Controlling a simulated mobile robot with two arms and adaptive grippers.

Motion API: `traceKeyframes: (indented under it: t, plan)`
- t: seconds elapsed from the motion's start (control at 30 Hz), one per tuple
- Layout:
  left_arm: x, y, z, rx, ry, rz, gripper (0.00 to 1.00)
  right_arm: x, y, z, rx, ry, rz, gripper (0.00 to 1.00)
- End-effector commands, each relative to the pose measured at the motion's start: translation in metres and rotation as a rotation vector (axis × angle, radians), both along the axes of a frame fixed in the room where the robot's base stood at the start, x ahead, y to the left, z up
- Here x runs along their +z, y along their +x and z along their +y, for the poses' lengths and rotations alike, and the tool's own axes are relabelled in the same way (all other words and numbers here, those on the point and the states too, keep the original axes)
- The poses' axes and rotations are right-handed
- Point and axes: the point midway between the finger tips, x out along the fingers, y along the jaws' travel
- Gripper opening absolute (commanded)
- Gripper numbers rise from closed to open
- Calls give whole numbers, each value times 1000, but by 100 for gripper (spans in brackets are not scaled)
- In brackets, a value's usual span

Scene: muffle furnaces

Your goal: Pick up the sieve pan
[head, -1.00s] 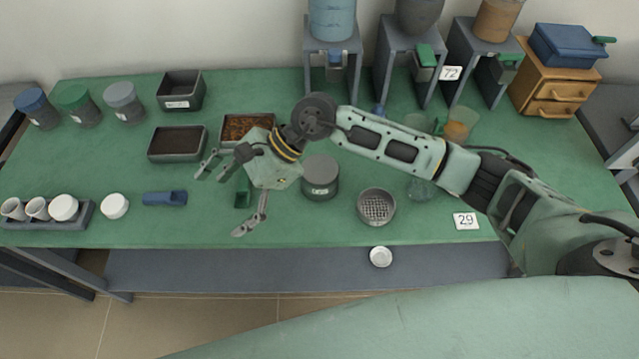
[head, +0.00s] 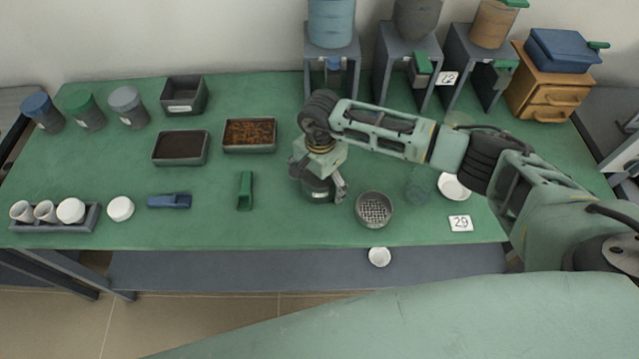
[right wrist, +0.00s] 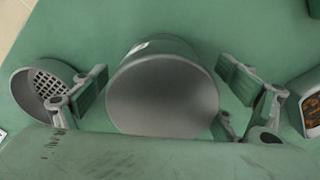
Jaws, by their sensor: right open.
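The sieve pan (head: 374,209), a round grey pan with a mesh bottom, stands on the green table right of centre. It also shows at the left of the right wrist view (right wrist: 45,85). My right gripper (head: 325,192) is open and points down over a dark grey cylinder (head: 317,195) just left of the sieve pan. In the right wrist view my fingers (right wrist: 165,88) stand on either side of the cylinder's smooth round top (right wrist: 162,95), with gaps. The left finger there overlaps the sieve pan's edge. My left gripper is not in view.
A green scoop (head: 245,190) and a tray of brown material (head: 249,147) lie left of my gripper. A white dish (head: 453,187) and a number card (head: 460,223) are to the right. Stands with containers line the back. The table's front edge (head: 300,246) is close.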

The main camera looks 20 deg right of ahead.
Motion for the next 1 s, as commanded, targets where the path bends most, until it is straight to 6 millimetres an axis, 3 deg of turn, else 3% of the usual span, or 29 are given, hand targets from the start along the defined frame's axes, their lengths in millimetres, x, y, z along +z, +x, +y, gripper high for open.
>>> traceKeyframes:
  t: [0.27, 1.0]
  plan:
    - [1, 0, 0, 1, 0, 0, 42, -5, 0, 1, 0, 2, -1, 90]
    - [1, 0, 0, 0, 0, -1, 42, -4, 0, 1, 0, 3, -1, 28]
